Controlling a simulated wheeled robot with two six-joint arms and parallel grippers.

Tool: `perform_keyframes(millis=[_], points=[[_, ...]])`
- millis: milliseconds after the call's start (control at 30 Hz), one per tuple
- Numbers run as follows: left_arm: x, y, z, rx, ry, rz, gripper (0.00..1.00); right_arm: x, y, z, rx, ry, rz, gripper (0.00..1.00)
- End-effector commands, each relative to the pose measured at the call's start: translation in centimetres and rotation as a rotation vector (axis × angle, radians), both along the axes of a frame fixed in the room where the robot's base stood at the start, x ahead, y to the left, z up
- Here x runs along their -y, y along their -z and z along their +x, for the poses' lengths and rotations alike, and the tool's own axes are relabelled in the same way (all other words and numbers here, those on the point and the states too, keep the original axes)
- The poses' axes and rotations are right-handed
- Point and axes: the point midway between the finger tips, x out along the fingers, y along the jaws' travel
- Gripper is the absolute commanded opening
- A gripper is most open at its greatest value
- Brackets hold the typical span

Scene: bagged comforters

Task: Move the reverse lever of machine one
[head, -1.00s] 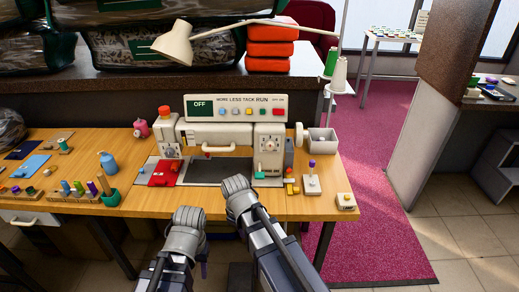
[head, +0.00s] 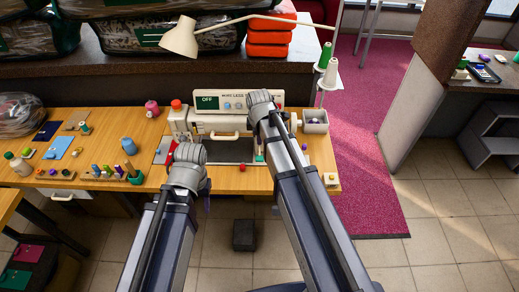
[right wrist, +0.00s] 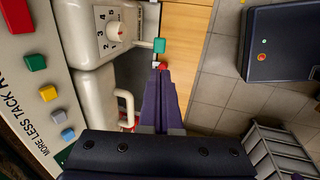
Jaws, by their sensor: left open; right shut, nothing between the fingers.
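The sewing machine (head: 183,122) stands on the wooden table, its panel reading OFF. A small teal lever (head: 259,159) sits low at its right end, and it shows clearly in the right wrist view (right wrist: 159,45) beside the numbered dial. My right gripper (head: 260,97) is in front of the machine's right part and hides much of it. In the right wrist view its fingers (right wrist: 162,90) are shut and empty, pointing toward the teal lever with a small gap seeming to remain. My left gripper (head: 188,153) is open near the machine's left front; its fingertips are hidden.
A beige lamp (head: 180,38) arches over behind the machine. A dark box (head: 244,235) is on the floor below.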

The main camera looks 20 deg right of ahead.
Motion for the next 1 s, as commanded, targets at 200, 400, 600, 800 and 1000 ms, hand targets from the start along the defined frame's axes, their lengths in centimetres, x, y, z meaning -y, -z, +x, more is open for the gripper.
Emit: perform_keyframes(millis=[200, 400, 600, 800, 1000], points=[[0.0, 0.4, 0.0, 0.0, 0.0, 0.0, 0.5, 0.0, 0.4, 0.1, 0.0, 0.0, 0.0, 0.0], [0.0, 1.7, 0.0, 0.0, 0.0, 0.0, 0.5, 0.1, 1.7, 0.3, 0.0, 0.0, 0.0, 0.0], [0.0, 4.2, 0.0, 0.0, -0.001, 0.0, 0.5, 0.2, 4.2, 0.9, 0.0, 0.001, 0.0, 0.0], [0.0, 7.1, 0.0, 0.0, -0.002, 0.0, 0.5, 0.4, 7.1, 1.6, 0.0, 0.001, 0.0, 0.0], [0.0, 10.0, 0.0, 0.0, -0.002, 0.0, 0.5, 0.6, 10.0, 2.3, 0.0, 0.0, 0.0, 0.0]])
